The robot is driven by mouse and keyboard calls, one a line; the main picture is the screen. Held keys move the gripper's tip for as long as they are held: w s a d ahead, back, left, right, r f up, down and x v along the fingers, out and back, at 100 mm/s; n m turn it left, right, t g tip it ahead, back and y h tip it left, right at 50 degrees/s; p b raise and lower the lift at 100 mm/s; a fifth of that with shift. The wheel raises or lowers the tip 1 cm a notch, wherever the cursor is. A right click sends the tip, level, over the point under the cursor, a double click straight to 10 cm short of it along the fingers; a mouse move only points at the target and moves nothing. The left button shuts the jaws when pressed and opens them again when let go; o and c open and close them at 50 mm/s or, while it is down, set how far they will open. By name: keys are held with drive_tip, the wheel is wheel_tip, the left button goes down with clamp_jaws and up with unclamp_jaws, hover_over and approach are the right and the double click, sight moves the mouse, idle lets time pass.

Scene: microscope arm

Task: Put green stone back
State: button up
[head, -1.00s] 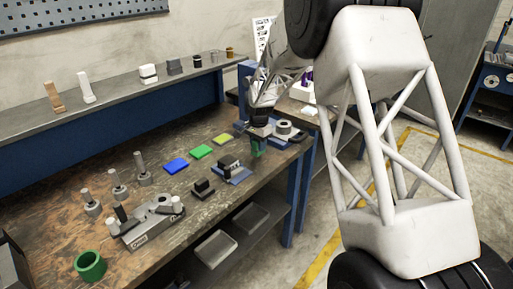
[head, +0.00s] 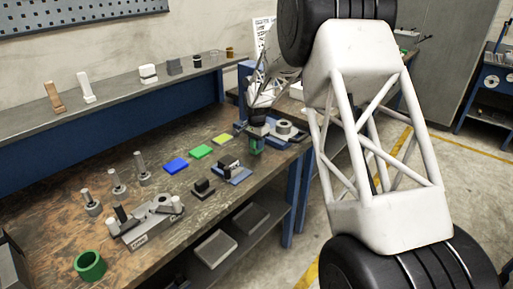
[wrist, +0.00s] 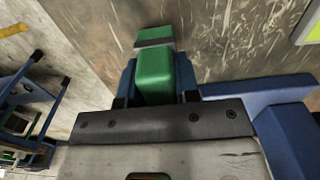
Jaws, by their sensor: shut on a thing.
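My gripper (head: 257,136) is at the right end of the workbench, near its front edge. It is shut on the green stone (head: 256,147), which hangs below the fingers in the head view. In the wrist view the green stone (wrist: 155,76) sits between the two blue fingers of my gripper (wrist: 156,82). A smaller green piece with a grey band (wrist: 154,36) shows just beyond it; I cannot tell whether it is part of the stone. A flat green pad (head: 200,152) lies on the bench between a blue pad (head: 176,166) and a yellow pad (head: 222,139).
A blue fixture with a metal ring (head: 284,128) stands close to the right of my gripper. A small black-and-blue fixture (head: 232,171) and a black block (head: 203,188) stand nearer the front edge. Metal posts, a grey device (head: 150,222) and a green ring (head: 90,265) are at the left.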

drive_tip(key=shift+f, duration=1)
drive_tip(key=shift+f, duration=0.15)
drive_tip(key=o, duration=1)
drive_tip(key=shift+c, duration=0.2)
wheel_tip(320, 180, up, 12)
drive_tip(key=shift+r, duration=0.2)
